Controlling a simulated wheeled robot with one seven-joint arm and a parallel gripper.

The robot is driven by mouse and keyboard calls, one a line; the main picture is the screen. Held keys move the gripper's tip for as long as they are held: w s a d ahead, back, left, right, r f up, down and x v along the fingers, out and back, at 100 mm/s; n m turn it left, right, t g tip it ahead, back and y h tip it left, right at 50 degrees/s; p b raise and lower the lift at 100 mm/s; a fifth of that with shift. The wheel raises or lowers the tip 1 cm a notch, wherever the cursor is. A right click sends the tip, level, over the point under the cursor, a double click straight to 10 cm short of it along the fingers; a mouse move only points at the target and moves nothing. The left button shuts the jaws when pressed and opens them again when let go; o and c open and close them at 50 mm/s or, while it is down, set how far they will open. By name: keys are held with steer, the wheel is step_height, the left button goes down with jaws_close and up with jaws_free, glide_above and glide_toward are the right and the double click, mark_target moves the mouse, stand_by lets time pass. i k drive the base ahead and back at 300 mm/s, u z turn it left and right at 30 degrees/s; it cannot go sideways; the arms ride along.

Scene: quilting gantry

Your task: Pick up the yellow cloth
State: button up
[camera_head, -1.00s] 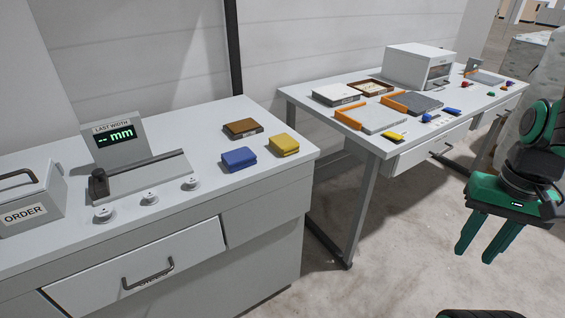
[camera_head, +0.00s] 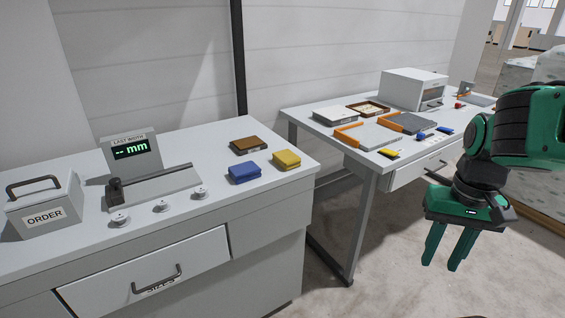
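The yellow cloth (camera_head: 287,159) is a small folded pad lying on the near counter (camera_head: 285,188), close to its right end. A blue folded cloth (camera_head: 244,173) lies to its left and a brown block (camera_head: 245,146) lies behind. My gripper (camera_head: 446,252) hangs at the right, fingers pointing down, over the floor and to the right of the counter. The two green fingers are apart with nothing between them. It is well away from the yellow cloth.
The near counter also holds an ORDER box (camera_head: 45,205), a width display (camera_head: 131,151) and several white knobs. A second table (camera_head: 375,160) behind carries trays, a white box (camera_head: 413,89) and a small yellow item (camera_head: 388,153). Floor between them is open.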

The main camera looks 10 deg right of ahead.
mark_target(286, 159)
steer(key=u, duration=0.05)
steer(key=i, duration=1)
steer(key=z, duration=0.05)
